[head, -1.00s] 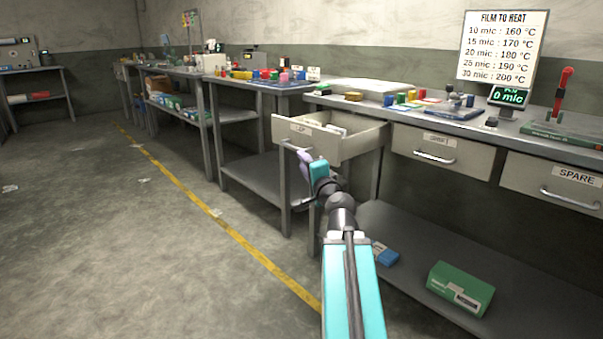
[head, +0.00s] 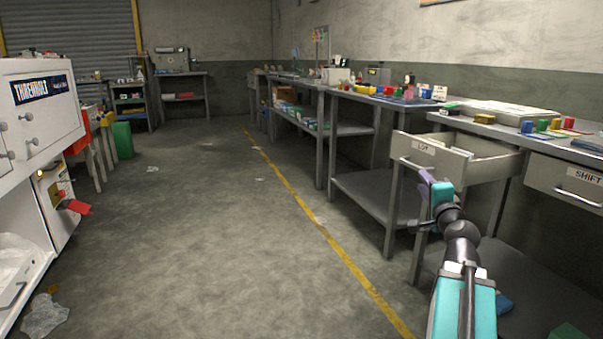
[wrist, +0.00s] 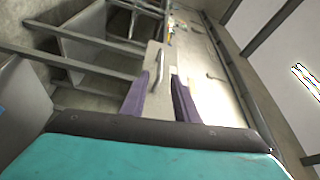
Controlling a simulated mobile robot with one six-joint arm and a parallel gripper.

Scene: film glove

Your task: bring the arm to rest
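My arm reaches up from the lower right of the head view. My gripper (head: 427,178) has purple fingers and a teal body, and it appears in front of the pulled-out drawer (head: 428,162) of the right-hand bench. In the wrist view the two fingers of my gripper (wrist: 159,84) stand apart with nothing held between them. The drawer's pale front and a handle (wrist: 160,70) show beyond the fingertips. I cannot tell whether a finger touches the drawer.
Benches with shelves line the right wall. A shut drawer (head: 572,183) is at the right edge. A white cabinet (head: 40,115) stands at the left, with a crumpled clear bag (head: 45,314) on the floor. The floor left of the yellow line (head: 300,203) is largely clear.

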